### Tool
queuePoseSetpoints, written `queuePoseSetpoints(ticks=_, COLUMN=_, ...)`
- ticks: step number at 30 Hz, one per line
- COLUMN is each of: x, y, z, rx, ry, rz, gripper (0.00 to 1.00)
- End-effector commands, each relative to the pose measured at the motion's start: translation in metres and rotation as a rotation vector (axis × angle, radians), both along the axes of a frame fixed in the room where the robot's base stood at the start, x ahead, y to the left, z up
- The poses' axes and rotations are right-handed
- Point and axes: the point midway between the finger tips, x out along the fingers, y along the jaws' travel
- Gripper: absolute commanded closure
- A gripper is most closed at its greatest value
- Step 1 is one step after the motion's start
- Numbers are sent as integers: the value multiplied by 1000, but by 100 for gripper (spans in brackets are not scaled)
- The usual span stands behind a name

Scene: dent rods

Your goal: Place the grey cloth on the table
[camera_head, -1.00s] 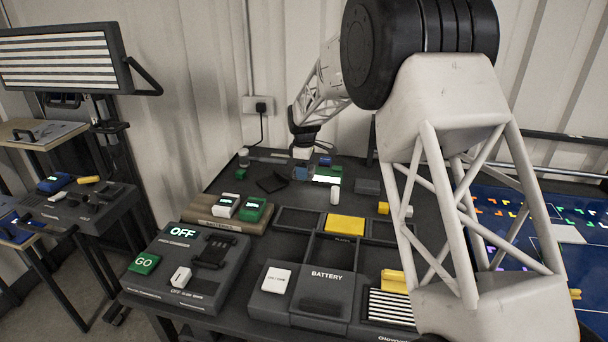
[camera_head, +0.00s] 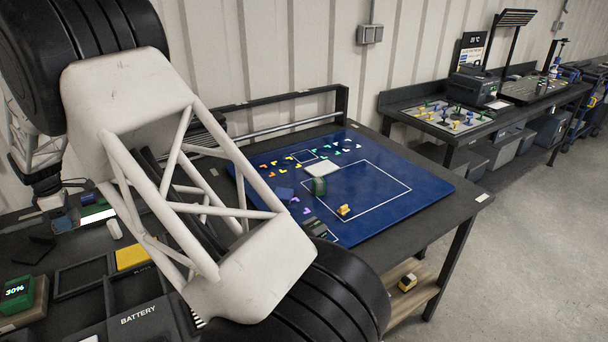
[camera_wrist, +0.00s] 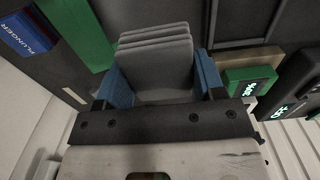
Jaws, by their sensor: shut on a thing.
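My gripper (camera_wrist: 161,76) has two blue fingers. It is shut on the grey cloth (camera_wrist: 156,58), which shows as a stack of several folded grey layers between the fingers in the wrist view. In the head view my gripper (camera_head: 61,222) is low at the left, over the back of the dark table (camera_head: 35,218). The cloth cannot be made out there. How far the cloth is from the tabletop is hard to tell.
A green box with a lit display (camera_wrist: 250,82), a green block (camera_wrist: 77,30) and a blue plunger label (camera_wrist: 27,32) lie near the gripper. A blue mat (camera_head: 405,215) with small coloured pieces lies to the right. My arm hides part of the tabletop.

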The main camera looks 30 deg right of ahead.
Motion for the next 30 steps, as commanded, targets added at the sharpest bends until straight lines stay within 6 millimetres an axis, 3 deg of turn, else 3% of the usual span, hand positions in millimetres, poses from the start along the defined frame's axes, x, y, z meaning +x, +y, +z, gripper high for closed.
queuePoseSetpoints(ticks=5, x=4, y=-18, z=0, rx=0, ry=0, rz=-21, gripper=59)
queuePoseSetpoints(ticks=11, x=11, y=-61, z=-1, rx=0, ry=0, rz=-73, gripper=59)
queuePoseSetpoints(ticks=21, x=19, y=-168, z=-4, rx=0, ry=0, rz=-202, gripper=59)
queuePoseSetpoints(ticks=30, x=14, y=-264, z=-8, rx=0, ry=0, rz=-319, gripper=59)
